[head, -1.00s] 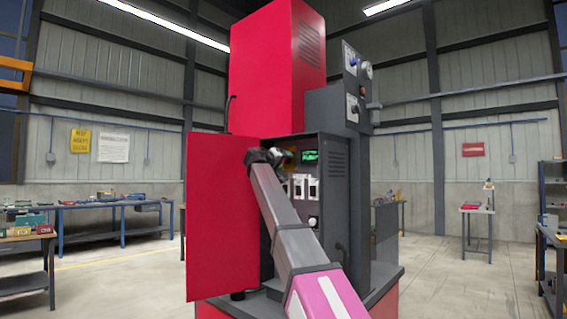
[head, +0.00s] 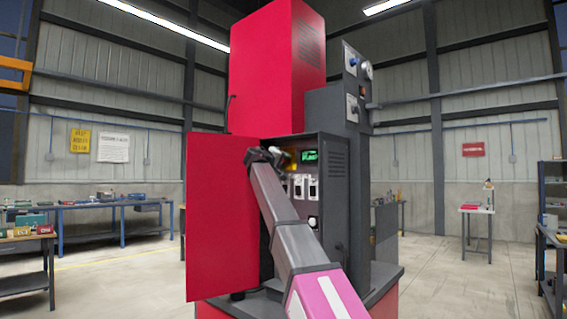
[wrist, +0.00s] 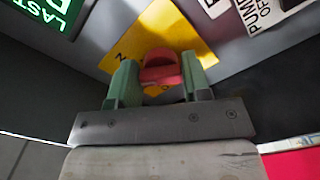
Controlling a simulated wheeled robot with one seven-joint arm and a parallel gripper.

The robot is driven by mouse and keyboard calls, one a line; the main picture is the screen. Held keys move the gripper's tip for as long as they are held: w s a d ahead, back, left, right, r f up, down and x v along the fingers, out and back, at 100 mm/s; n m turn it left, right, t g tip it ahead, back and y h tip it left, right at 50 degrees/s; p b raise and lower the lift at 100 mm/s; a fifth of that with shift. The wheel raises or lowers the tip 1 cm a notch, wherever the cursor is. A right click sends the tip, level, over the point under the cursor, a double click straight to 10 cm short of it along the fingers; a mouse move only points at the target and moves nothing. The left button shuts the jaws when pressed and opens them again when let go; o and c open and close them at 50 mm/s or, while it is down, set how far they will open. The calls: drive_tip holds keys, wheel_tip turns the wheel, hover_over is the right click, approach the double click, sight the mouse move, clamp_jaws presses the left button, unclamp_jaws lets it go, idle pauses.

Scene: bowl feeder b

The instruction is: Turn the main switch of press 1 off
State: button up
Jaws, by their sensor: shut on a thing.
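The main switch is a red rotary handle (wrist: 161,68) on a yellow plate (wrist: 128,48) in the wrist view. My gripper (wrist: 160,80) has its two green fingers shut on the handle, one on each side. The plate shows tilted in this view. In the head view, my gripper (head: 286,160) reaches past the open red door (head: 222,210) into the press's grey cabinet (head: 333,210). My arm hides most of the switch there, so its exact angle cannot be told.
A label reading PUMP OFF (wrist: 268,14) is right of the switch in the wrist view. Workbenches (head: 100,206) stand well away to the left.

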drive_tip(key=shift+r+n, duration=0.15)
drive_tip(key=shift+n, duration=3.75)
drive_tip(key=shift+r+n, duration=0.15)
drive_tip(key=shift+n, duration=3.75)
drive_tip(key=o, duration=0.9)
drive_tip(key=shift+o, duration=0.2)
drive_tip(key=shift+s+a, duration=0.1)
drive_tip(key=v, duration=1)
drive_tip(key=shift+s+a, duration=0.2)
drive_tip(key=shift+a, duration=0.05)
